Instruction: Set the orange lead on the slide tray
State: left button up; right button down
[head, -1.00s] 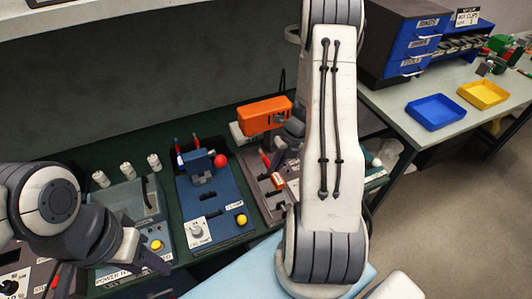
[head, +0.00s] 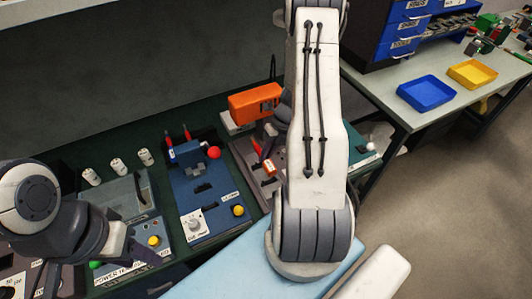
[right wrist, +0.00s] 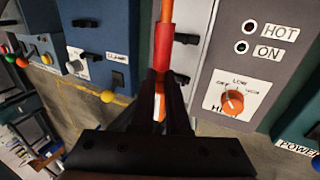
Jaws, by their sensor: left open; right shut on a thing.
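The orange lead (right wrist: 167,12) has a red sleeve (right wrist: 163,48) and stands between the fingers of my right gripper (right wrist: 160,80), which is shut on it. In the head view my right arm hides most of that gripper. My left gripper (head: 128,250) is open and empty at the lower left, over the front of the power unit (head: 145,262). I cannot tell which part is the slide tray.
A blue clamp fixture (head: 207,185) with a red ball (head: 213,152) stands mid-bench. The right wrist view shows a grey panel (right wrist: 225,60) close by. Blue (head: 426,92) and yellow (head: 472,74) trays sit on the right table.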

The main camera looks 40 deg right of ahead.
jog(key=shift+f+b, duration=1.75)
jog(key=shift+f, duration=1.35)
jog(key=c, duration=0.8)
grip_release()
jog(key=shift+c, duration=0.2)
jog(key=v, duration=1)
jog(key=shift+r+b, duration=0.25)
jog(key=shift+b, duration=0.05)
jog(key=shift+d, duration=0.15)
